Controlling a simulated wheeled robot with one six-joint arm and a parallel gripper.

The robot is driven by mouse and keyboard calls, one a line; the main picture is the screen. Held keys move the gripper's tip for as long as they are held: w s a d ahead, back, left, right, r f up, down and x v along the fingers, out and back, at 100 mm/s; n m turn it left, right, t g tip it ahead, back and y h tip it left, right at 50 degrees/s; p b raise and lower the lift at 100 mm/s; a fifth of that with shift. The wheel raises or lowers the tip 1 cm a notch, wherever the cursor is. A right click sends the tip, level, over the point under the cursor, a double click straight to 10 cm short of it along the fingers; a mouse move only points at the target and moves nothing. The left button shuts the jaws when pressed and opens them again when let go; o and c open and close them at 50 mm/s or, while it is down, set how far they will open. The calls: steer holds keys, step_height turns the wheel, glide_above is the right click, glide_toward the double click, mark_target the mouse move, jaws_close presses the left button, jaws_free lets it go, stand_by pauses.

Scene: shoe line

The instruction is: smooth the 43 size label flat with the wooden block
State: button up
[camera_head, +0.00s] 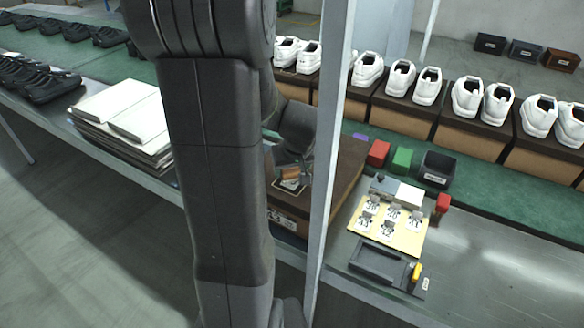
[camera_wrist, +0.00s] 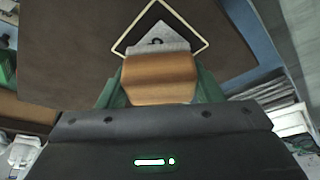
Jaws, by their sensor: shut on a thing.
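My gripper (camera_wrist: 160,88) is shut on the wooden block (camera_wrist: 160,72), a small orange-brown piece between green fingers. In the head view the block (camera_head: 290,172) shows small beside my wrist, over the brown shoebox (camera_head: 345,165). In the wrist view a pale grey label (camera_wrist: 158,36) with a dark mark lies on the box lid (camera_wrist: 90,50), within a cream-outlined square (camera_wrist: 203,40). The block covers the label's near part. I cannot read its number or tell whether the block touches it. Several number labels stand on a yellow card (camera_head: 400,238), one seeming to read 43 (camera_head: 364,224).
A vertical grey post (camera_head: 330,130) stands close to my arm. A black tray (camera_head: 376,262), red block (camera_head: 378,152), green block (camera_head: 402,158) and black bin (camera_head: 437,168) are right of the shoebox. A paper stack (camera_head: 125,115) lies left. The bench's right end is clear.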

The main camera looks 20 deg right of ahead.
mark_target(283, 184)
steer(key=shift+f+b, duration=0.55)
steer(key=shift+f, duration=0.1)
steer(key=shift+s+a+r, duration=0.1)
steer(key=shift+s+a, duration=1.2)
steer(key=shift+a, duration=0.25)
steer(key=shift+f+b, duration=0.2)
steer(key=shift+b, duration=0.2)
steer(key=shift+w+d+r+b, duration=0.1)
steer(key=shift+w+d+b, duration=0.25)
steer(key=shift+w+d, duration=1.1)
steer(key=shift+s+d, duration=0.1)
steer(key=shift+s, duration=0.05)
steer(key=shift+r+p, duration=2.05)
steer(key=shift+r, duration=1)
steer(key=shift+r, duration=0.1)
